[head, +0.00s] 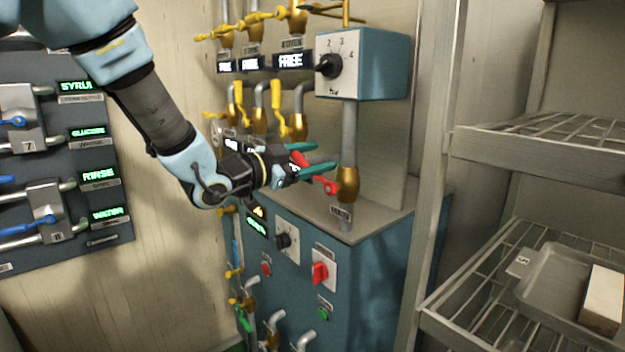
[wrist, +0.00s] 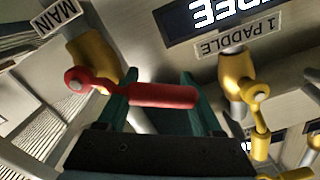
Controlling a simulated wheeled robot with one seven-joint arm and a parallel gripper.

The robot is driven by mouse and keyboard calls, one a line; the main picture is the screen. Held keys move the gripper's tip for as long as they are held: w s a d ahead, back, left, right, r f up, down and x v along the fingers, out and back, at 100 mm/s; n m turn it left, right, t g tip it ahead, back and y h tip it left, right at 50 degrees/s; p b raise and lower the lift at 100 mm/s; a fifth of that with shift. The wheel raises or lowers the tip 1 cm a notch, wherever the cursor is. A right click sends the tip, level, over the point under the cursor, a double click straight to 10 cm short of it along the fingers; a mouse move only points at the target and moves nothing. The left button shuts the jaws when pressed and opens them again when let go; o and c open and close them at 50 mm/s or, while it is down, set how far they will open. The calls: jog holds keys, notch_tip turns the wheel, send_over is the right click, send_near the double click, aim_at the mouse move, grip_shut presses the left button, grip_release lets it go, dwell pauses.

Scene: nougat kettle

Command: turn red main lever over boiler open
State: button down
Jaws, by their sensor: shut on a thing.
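The red main lever (head: 328,185) sits on a brass valve (head: 347,184) on the grey pipe above the blue boiler cabinet (head: 378,262). My gripper (head: 314,170) has its green fingers around the lever and is shut on it. In the wrist view the red lever (wrist: 150,95) lies across between the two green fingers (wrist: 155,98), its pivot end at the left by the brass valve body (wrist: 95,52). A tag reading MAIN (wrist: 57,17) shows beside the valve. In the head view the lever points left from the valve, toward my gripper.
A dial box (head: 362,64) is on the pipe above the valve. Several yellow-handled valves (head: 260,108) stand close to the left; one labelled 1 PADDLE (wrist: 232,80) is near my fingers. A wire shelf (head: 540,140) with a post stands at the right.

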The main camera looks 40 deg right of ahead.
jog(key=shift+s+r+m+b, duration=0.4)
jog(key=shift+r+m+b, duration=0.1)
jog(key=shift+m+b, duration=0.55)
jog(key=shift+c, duration=0.2)
grip_release()
jog(key=shift+p, duration=0.3)
